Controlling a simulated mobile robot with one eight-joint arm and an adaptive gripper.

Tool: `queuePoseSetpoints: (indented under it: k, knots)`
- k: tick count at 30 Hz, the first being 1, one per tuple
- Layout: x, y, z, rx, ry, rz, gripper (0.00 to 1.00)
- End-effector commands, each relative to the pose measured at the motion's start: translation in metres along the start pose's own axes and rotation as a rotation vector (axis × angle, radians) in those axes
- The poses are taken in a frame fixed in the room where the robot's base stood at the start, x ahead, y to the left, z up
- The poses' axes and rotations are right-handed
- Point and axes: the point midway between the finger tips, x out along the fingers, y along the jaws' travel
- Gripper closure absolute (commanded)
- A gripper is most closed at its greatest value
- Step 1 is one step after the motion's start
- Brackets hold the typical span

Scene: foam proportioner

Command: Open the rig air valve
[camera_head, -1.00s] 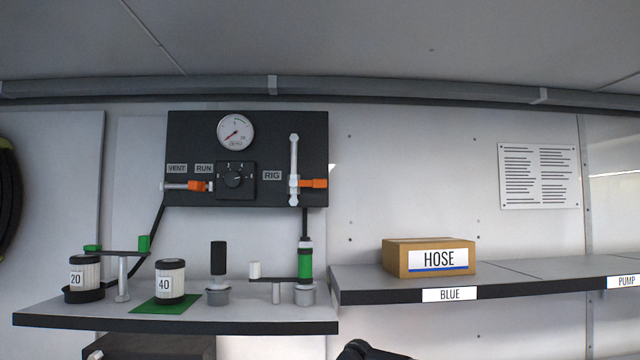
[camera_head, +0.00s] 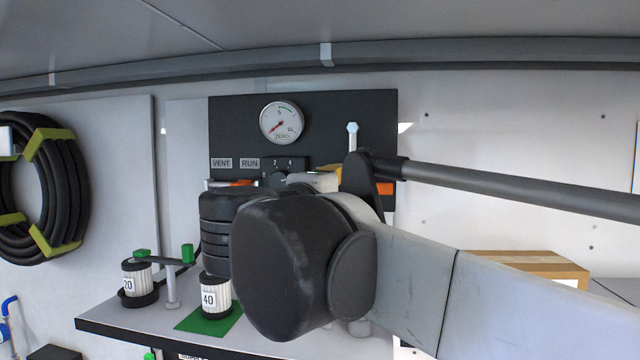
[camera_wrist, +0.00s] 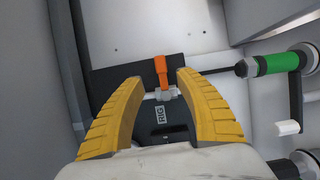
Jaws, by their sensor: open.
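The rig air valve has an orange handle (camera_wrist: 161,68) on a pale metal body (camera_wrist: 164,94). In the wrist view the handle points up the picture, crosswise to its pipe. The RIG label (camera_wrist: 162,115) lies just below it. My gripper (camera_wrist: 158,77) is open, its two yellow fingers on either side of the handle and apart from it, with nothing held. In the head view my arm hides most of the valve; a bit of its orange handle (camera_head: 385,188) shows at the panel's right. My gripper is mostly hidden there too.
The black panel (camera_head: 235,125) carries a gauge (camera_head: 281,122) and a knob. A green cylinder with a crank (camera_wrist: 278,64) sticks out at the right in the wrist view. A cardboard box (camera_head: 530,263) stands at right.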

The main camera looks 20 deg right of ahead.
Motion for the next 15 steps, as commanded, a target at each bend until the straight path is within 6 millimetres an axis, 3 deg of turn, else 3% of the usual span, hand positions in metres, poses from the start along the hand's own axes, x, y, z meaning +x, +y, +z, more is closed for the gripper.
queuePoseSetpoints:
  k: [9, 15]
  knots:
    - [0.064, 0.001, 0.002, 0.000, -0.005, -0.001, 0.59]
    - [0.086, 0.000, 0.001, 0.000, -0.002, -0.001, 0.59]
